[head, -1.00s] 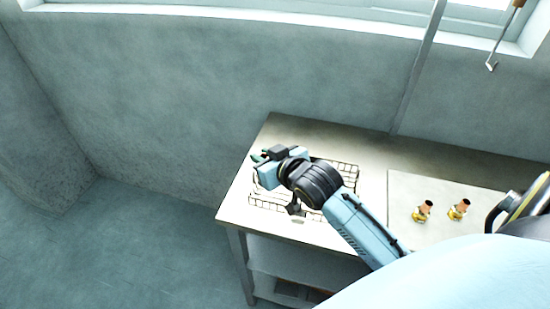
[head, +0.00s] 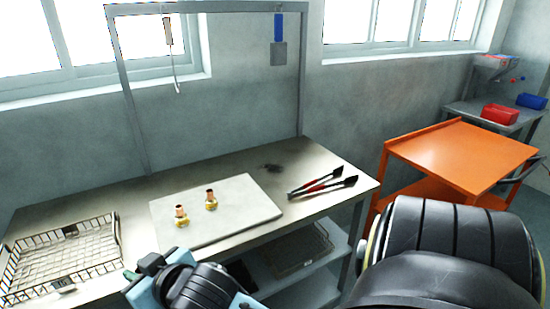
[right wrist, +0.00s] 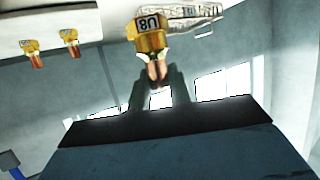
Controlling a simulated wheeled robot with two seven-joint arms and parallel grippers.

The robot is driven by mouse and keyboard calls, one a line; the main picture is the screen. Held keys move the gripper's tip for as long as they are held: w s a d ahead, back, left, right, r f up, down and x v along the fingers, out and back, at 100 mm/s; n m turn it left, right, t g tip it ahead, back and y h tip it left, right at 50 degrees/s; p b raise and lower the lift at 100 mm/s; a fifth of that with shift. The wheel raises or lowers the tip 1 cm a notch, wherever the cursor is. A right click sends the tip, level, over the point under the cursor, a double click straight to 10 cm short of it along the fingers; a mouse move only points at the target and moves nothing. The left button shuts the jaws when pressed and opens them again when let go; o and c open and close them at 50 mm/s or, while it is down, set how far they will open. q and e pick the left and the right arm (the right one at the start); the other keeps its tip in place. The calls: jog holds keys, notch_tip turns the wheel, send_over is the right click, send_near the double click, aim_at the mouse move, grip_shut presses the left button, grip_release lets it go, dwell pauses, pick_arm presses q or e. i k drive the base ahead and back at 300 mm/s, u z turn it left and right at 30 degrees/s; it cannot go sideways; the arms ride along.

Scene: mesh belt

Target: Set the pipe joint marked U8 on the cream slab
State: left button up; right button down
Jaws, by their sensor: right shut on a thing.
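The pipe joint marked U8 (right wrist: 151,38) shows in the right wrist view, with a yellow body, a white label and a copper end. My right gripper (right wrist: 158,88) is shut on its copper end. In the head view my right gripper (head: 138,270) is at the bottom left, between the wire basket and the front of the cream slab (head: 245,207). The held joint cannot be made out there. Two other brass and copper joints stand on the slab, one on the left (head: 181,217) and one on the right (head: 211,200). My left gripper is not in view.
A wire basket (head: 118,240) is at the table's left end. Red-handled tongs (head: 322,186) lie right of the slab. The slab's right part and front are bare. A metal frame (head: 126,90) rises behind. An orange table (head: 460,155) stands at the right.

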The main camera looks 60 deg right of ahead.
aim_at(242, 198)
jog(key=u, duration=0.05)
jog(key=k, duration=0.35)
jog(key=z, duration=1.35)
jog(key=i, duration=1.05)
jog(key=u, duration=0.25)
